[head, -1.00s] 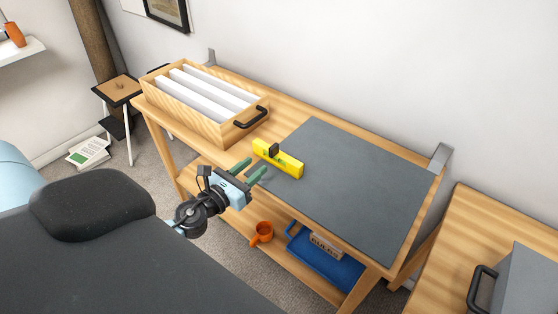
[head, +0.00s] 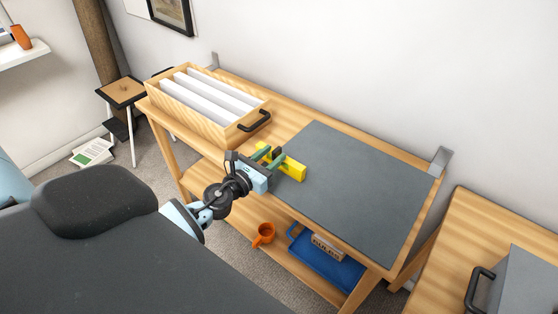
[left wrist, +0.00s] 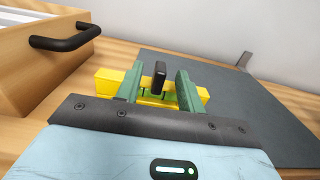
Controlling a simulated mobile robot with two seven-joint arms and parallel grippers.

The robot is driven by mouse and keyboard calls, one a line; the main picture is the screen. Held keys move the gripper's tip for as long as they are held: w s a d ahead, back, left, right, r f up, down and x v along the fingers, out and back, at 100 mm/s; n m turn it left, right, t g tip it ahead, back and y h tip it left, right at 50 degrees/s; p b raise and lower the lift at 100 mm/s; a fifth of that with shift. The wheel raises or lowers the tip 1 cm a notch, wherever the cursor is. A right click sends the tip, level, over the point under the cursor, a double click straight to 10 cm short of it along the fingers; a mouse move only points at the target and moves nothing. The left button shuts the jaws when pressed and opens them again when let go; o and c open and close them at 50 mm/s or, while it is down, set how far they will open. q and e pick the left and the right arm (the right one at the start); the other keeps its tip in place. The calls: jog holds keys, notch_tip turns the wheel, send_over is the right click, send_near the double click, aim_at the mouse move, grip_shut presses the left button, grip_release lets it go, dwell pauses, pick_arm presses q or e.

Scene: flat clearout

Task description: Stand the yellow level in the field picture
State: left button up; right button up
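The yellow level (head: 294,169) lies across the left edge of the grey mat on the wooden bench. It has a black upright block on its middle, and it also shows in the left wrist view (left wrist: 108,81). My left gripper (head: 271,156) reaches over the level from the front. In the left wrist view, its two green fingers (left wrist: 159,90) stand on either side of the black block (left wrist: 159,78), with gaps on both sides. The fingers hide parts of the level. My right gripper is out of view. A framed picture (head: 172,14) hangs on the wall, cut off by the top edge.
A wooden crate with white dividers (head: 225,135) and a black handle stands left of the level. The grey mat (head: 360,190) is otherwise clear. An orange mug (head: 264,234) and a blue tray (head: 322,268) are on the lower shelf. Another wooden surface (head: 450,250) is at right.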

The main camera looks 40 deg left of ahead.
pick_arm(q)
jog(key=shift+w+f, duration=0.1)
jog(key=shift+w, duration=0.75)
grip_shut()
